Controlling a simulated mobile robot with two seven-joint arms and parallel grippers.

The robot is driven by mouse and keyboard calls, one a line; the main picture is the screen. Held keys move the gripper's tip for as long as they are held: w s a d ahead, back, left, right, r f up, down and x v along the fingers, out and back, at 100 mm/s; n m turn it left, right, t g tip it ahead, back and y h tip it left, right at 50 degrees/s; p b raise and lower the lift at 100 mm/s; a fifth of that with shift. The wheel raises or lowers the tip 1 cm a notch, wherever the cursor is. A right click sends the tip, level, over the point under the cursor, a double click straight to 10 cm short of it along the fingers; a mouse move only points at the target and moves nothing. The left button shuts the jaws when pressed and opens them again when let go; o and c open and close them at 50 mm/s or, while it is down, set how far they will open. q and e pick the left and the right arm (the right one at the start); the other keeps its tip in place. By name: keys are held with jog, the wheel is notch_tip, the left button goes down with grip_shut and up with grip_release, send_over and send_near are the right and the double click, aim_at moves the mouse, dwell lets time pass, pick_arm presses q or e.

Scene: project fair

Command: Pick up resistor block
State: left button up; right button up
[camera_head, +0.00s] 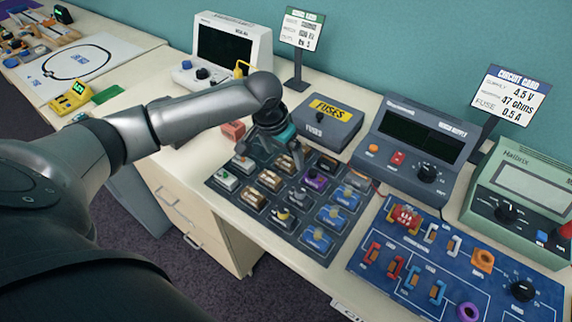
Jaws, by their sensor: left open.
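A dark parts tray (240,205) holds several small blocks in rows. Blue labelled blocks (331,217) fill the right side, brown-and-tan blocks (270,180) sit in the middle, and pale blocks (228,180) are at the left. The labels are too small to tell which block is a resistor. My left gripper (297,160) points down over the back part of the tray, open, and hides some slots there. Whether it touches a block cannot be told. My right gripper is not in view.
A fuse box (328,118) and a grey power supply (415,145) stand behind the tray. A blue circuit board (455,270) lies to the right, with a circuit card (508,95) and a green meter (520,195) behind it. A reddish block (232,131) lies behind the tray.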

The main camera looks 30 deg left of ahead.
aim_at(286, 162)
pick_arm(q)
jog(key=x, duration=0.2)
jog(key=shift+w+f, duration=0.1)
jog(key=shift+f, duration=0.2)
jog(key=c, duration=1.4)
jog(key=shift+r, duration=0.1)
